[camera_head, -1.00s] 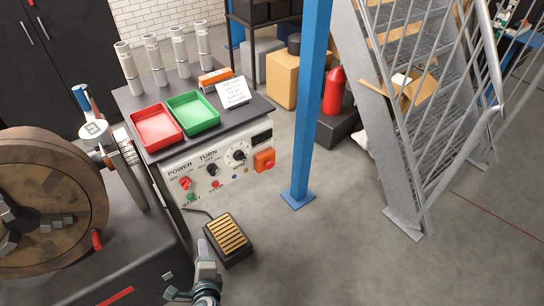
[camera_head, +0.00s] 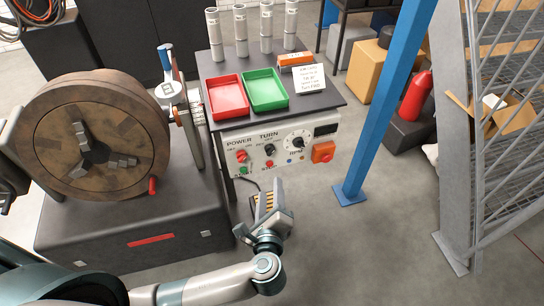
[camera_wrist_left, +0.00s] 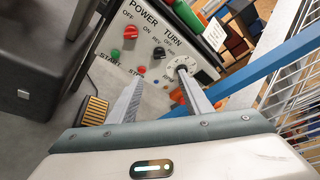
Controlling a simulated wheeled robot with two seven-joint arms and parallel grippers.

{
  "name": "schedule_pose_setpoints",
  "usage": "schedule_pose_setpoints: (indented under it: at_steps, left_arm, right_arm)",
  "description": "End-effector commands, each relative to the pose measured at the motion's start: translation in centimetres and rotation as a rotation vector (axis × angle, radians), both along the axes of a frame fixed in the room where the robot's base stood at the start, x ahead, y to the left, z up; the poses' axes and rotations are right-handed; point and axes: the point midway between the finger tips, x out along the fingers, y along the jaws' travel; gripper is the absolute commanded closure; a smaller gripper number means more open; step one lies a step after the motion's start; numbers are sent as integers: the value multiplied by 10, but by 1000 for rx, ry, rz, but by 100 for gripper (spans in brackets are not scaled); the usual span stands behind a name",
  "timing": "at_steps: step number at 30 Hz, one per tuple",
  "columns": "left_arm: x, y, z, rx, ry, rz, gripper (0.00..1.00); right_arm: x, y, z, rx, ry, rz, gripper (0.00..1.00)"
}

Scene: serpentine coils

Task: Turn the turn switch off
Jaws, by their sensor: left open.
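The turn switch (camera_head: 269,150) is a small black knob under the word TURN on the white front panel (camera_head: 312,171) of the control cabinet. In the left wrist view the black knob (camera_wrist_left: 156,57) lies ahead of the fingers; its exact setting is too small to read. My left gripper (camera_head: 268,193) is below and in front of the panel, apart from the knob. In the left wrist view its two fingers (camera_wrist_left: 158,76) are spread with nothing between them. My right gripper is not in view.
A red power knob (camera_head: 241,156), a green start button (camera_head: 243,170), a red stop button (camera_head: 269,164) and an RPM dial (camera_head: 298,142) surround the switch. A large lathe chuck (camera_head: 60,160) stands left. A blue post (camera_head: 385,100) stands right. Floor between is open.

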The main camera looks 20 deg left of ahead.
Motion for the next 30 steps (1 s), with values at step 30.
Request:
schedule_pose_setpoints:
  at_steps: [30]
  left_arm:
    - [145, 43, -37, 2, 0, 0, 55]
  right_arm:
    - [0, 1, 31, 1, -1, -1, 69]
